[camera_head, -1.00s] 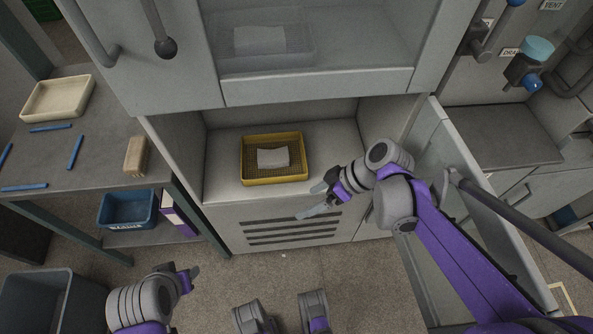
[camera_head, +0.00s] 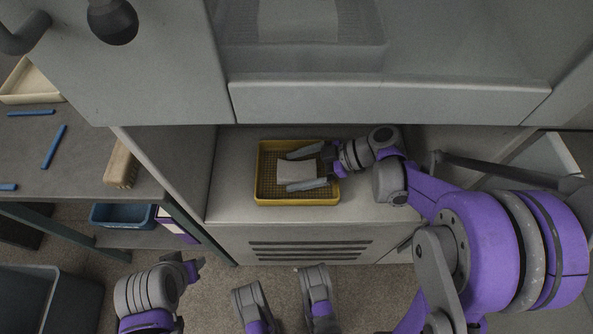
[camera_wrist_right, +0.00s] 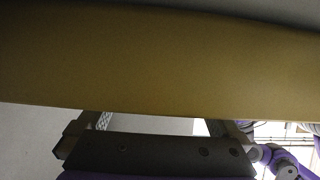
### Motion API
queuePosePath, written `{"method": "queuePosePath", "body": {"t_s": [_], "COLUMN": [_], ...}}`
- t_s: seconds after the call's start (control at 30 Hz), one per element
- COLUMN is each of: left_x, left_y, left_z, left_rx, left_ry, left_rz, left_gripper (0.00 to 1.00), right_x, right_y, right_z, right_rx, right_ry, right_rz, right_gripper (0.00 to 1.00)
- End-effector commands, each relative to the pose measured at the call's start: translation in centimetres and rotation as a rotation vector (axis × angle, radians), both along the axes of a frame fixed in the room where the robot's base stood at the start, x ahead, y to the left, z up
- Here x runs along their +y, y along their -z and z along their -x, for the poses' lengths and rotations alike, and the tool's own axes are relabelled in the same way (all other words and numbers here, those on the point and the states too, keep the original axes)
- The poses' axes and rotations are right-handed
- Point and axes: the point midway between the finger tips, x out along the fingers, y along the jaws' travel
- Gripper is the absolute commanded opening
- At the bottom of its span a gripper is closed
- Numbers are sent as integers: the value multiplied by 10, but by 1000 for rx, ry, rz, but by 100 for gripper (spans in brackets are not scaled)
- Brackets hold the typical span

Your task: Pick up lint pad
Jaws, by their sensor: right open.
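The lint pad (camera_head: 296,171), a small whitish rectangle, lies in a shallow yellow mesh tray (camera_head: 264,194) inside the open machine compartment. My right gripper (camera_head: 291,171) is open in the head view, with one finger along the pad's far side and the other along its near side. I cannot tell whether the fingers touch the pad. In the right wrist view my right gripper (camera_wrist_right: 150,135) shows only in part, below a broad yellow-brown surface close to the camera. My left gripper (camera_head: 192,270) is low in the head view, away from the tray; its jaws are unclear.
The cabinet's upper front (camera_head: 390,100) overhangs the compartment. The bench (camera_head: 85,150) at left carries blue sticks, a tan brush-like block (camera_head: 121,165) and a cream tray (camera_head: 28,85). A blue bin (camera_head: 120,215) sits below it. The compartment floor left of the yellow tray is clear.

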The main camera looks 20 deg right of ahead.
Motion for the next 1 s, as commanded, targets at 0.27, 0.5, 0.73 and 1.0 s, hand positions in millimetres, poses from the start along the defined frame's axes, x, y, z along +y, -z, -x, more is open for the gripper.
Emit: {"method": "queuePosePath", "body": {"t_s": [0.27, 0.5, 0.73, 1.0], "left_x": [0, 0, 0, 0], "left_y": [0, 0, 0, -2], "left_z": [0, 0, 0, 0], "left_rx": [0, 0, 0, -1], "left_ry": [0, 0, 0, 0], "left_rz": [0, 0, 0, 0], "left_gripper": [47, 47, 47, 47], "right_x": [2, 1, 1, 2], "right_y": [1, 1, 1, -2], "right_z": [0, 0, 0, 1], "right_rx": [1, 1, 1, 1], "right_ry": [1, 0, 0, 0], "right_rz": [1, 1, 1, 1], "right_gripper": [96, 53, 19, 19]}}
